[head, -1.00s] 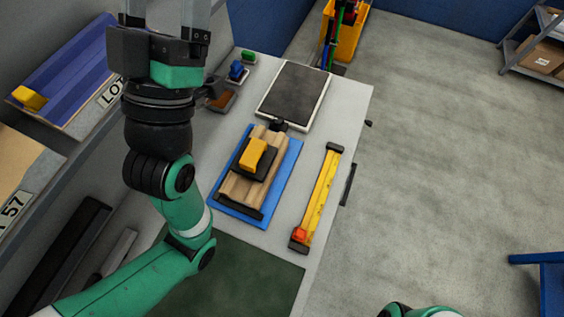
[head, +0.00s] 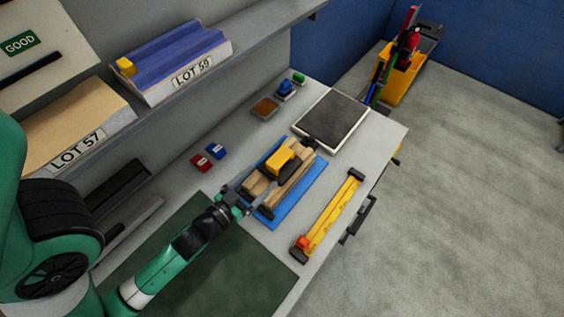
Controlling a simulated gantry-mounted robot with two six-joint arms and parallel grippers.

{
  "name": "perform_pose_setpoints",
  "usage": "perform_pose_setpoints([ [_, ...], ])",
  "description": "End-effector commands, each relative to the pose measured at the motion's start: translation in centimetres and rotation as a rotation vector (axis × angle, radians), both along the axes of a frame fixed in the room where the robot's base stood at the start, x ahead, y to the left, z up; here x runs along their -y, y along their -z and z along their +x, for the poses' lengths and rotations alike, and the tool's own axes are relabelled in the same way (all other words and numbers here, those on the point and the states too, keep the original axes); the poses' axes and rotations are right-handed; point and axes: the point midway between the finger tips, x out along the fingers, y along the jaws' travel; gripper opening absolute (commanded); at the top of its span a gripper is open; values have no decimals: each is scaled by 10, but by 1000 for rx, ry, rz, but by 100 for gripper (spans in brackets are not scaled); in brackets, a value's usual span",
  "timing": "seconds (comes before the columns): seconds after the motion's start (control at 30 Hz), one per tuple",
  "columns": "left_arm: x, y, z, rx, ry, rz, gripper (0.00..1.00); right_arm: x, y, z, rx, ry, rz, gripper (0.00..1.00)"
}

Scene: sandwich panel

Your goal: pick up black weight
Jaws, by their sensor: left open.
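A black weight (head: 291,169) with a yellow block (head: 278,160) on top sits on a wooden sandwich panel (head: 262,184), which lies on a blue board (head: 304,191) in the middle of the bench. My left gripper (head: 243,194) is low over the bench, at the near left end of the panel and apart from the weight. It is open, small in view, with nothing seen between its fingers. My right gripper is not in view.
A yellow level-like bar (head: 330,213) lies along the bench's right edge. A dark framed plate (head: 331,118) is behind the panel. Red (head: 200,162) and blue (head: 216,151) blocks lie to the left. A green mat (head: 215,264) is in front; a shelf (head: 145,113) overhangs the left.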

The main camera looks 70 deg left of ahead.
Motion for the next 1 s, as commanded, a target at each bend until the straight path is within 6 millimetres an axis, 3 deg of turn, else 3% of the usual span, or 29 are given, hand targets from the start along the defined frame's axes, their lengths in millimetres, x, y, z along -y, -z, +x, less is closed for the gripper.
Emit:
perform_pose_setpoints([
  [0.03, -6, -7, 10, 3, -2, 1, 90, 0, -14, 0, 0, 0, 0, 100],
  [0.2, -21, 2, 36, 2, -1, 1, 90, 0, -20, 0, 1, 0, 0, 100],
  [0.47, -27, 5, 46, 2, 0, -1, 90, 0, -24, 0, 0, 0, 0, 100],
  [0.57, -36, 5, 58, 3, -2, 0, 90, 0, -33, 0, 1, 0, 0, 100],
  [0.8, -52, 14, 85, 2, 0, 0, 90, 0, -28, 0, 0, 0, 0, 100],
  [1.0, -53, 14, 86, 1, 1, 0, 90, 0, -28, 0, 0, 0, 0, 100],
])
